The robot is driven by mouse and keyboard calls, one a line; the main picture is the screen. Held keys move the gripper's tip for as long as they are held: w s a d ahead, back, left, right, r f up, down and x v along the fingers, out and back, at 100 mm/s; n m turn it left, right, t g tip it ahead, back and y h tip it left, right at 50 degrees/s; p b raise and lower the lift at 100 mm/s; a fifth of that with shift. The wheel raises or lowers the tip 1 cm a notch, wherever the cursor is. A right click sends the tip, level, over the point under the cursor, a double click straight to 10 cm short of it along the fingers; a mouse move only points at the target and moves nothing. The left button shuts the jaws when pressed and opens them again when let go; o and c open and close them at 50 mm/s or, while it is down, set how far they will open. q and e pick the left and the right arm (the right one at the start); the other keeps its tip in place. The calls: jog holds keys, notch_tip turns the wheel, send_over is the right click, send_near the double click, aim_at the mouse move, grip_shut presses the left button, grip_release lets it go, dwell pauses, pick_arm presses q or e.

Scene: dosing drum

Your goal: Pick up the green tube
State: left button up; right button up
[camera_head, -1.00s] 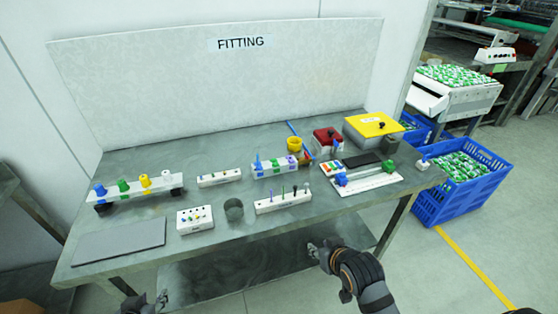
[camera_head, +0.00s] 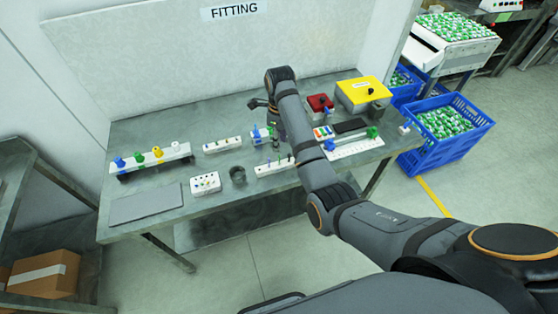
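A green piece (camera_head: 139,158) stands between a blue and a yellow one on the white rack (camera_head: 178,152) at the table's left. Another white rack (camera_head: 258,142) at mid-table, with a blue piece, is partly covered by my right arm; green showed on it earlier. I cannot tell which green piece is the tube. My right gripper (camera_head: 259,104) hangs over the back of the table, above and behind the mid-table rack. Its fingers are small and dark, partly hidden by my arm, so I cannot tell whether they are open. My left gripper is out of view.
A white block with pegs (camera_head: 221,145), a button box (camera_head: 205,183), a dark cup (camera_head: 238,175) and a grey mat (camera_head: 146,204) lie on the table. A yellow-lidded box (camera_head: 362,93) and a red box (camera_head: 318,105) stand at the back right.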

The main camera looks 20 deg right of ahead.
jog(key=shift+a+r, duration=0.1)
jog(key=shift+r, duration=0.05)
jog(key=p, duration=0.1)
send_over(279, 161)
notch_tip(279, 161, down, 5)
jog(key=shift+w+f, duration=0.15)
jog(key=shift+f, duration=0.05)
notch_tip(279, 161, down, 5)
jog(key=shift+f+p, duration=0.1)
jog(key=shift+p, duration=0.8)
jog(key=shift+c, duration=0.4)
grip_shut()
